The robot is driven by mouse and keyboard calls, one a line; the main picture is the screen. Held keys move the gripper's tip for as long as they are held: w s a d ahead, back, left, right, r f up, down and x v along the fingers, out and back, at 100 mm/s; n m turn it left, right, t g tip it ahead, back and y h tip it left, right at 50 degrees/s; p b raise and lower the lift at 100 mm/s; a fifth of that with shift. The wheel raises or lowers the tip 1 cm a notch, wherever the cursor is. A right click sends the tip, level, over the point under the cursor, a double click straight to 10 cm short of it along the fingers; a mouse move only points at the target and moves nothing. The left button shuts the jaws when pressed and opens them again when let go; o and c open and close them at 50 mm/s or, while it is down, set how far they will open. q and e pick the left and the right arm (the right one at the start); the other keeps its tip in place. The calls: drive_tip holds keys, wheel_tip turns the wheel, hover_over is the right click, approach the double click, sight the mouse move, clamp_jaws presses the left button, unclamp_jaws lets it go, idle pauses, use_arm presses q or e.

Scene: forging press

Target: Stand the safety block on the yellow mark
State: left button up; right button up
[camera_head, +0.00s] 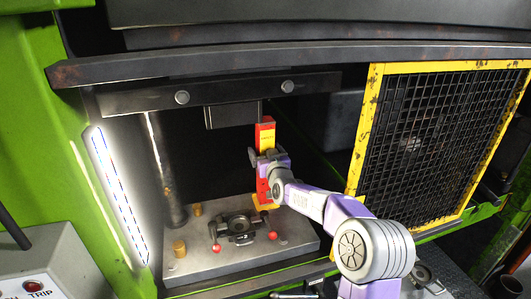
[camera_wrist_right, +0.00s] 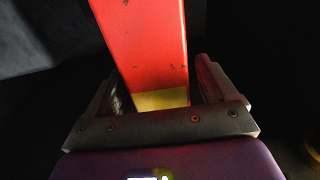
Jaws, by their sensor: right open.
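The safety block (camera_head: 265,132) is a tall red post with a yellow band. It stands upright at the right back of the press bed, and its foot appears to be on the yellow mark (camera_head: 264,207). My right gripper (camera_head: 261,158) is around the block at mid-height with its jaws open. In the right wrist view the red block (camera_wrist_right: 145,45) rises between the two fingers (camera_wrist_right: 160,88), and its yellow band shows low between them. Part of the block is hidden behind the gripper. My left gripper is out of view.
The grey press bed (camera_head: 190,262) carries a dark die (camera_head: 238,228) with red-knobbed handles and brass posts. The dark ram (camera_head: 233,115) hangs above, left of the block. A yellow-framed mesh guard (camera_head: 440,140) stands at the right, and a round column (camera_head: 166,170) at the left.

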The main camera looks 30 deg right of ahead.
drive_tip(key=b+v, duration=0.3)
drive_tip(key=v, duration=0.9)
drive_tip(key=shift+r, duration=0.1)
